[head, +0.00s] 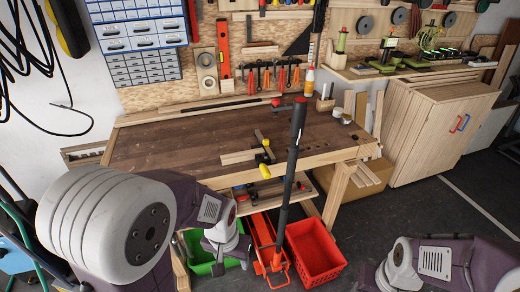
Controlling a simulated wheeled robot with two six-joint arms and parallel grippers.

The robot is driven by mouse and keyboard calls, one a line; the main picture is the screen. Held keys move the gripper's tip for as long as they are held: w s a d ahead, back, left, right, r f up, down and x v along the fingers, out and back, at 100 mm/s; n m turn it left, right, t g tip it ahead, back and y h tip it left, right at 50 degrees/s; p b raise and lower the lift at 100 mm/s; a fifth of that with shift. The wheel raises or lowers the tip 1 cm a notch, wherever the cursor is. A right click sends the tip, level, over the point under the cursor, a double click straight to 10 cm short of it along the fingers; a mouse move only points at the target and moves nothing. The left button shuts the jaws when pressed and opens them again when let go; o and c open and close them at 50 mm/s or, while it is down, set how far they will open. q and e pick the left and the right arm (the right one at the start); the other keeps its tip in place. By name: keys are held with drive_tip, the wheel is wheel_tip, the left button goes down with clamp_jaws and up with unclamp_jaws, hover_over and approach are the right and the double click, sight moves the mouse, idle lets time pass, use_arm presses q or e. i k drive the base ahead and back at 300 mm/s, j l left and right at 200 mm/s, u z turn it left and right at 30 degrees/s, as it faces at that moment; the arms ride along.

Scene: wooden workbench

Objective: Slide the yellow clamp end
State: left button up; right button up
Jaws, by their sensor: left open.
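A small clamp with a dark bar (260,135) and yellow ends lies on the workbench (180,145), near its front edge. One yellow end (266,142) is on the bench top and another yellow part (264,170) is at the front edge. A pale wood piece (238,157) lies beside the clamp. My left gripper (218,266) is low in front of the bench, over the green crate, below and left of the clamp and apart from it. It is small here but open, with nothing seen between its fingers. My right arm shows at bottom right; its gripper is out of view.
A red floor jack (262,238) has a long black handle (298,125) rising in front of the bench, just right of the clamp. A red crate (315,252) and a green crate (200,259) stand below. The bench top's left half is clear.

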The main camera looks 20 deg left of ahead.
sight(265, 142)
drive_tip(key=i+u, duration=0.15)
drive_tip(key=u, duration=0.35)
drive_tip(key=i+l+u, duration=0.1)
drive_tip(key=u, duration=0.4)
drive_tip(key=i+l+u, duration=0.1)
drive_tip(key=u, duration=0.4)
drive_tip(key=l, duration=0.1)
